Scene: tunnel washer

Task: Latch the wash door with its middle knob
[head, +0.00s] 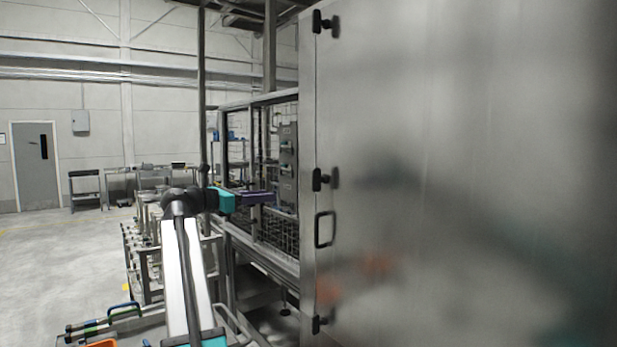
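The wash door (450,180) is a large brushed steel panel filling the right side of the head view. It looks flush with the narrow steel frame strip along its left edge. The black middle knob (321,180) sits at that edge, just above a black pull handle (325,230). A top knob (321,22) and a bottom knob (319,324) sit on the same edge. My gripper (258,198) is left of the middle knob, apart from it in the picture, seen from the side with its dark purple end towards the door. I cannot tell its opening.
A metal-framed cage (262,150) with mesh stands left of the door, behind my gripper. A cart (142,262) with several items stands left of my arm. The floor (60,270) at far left is clear.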

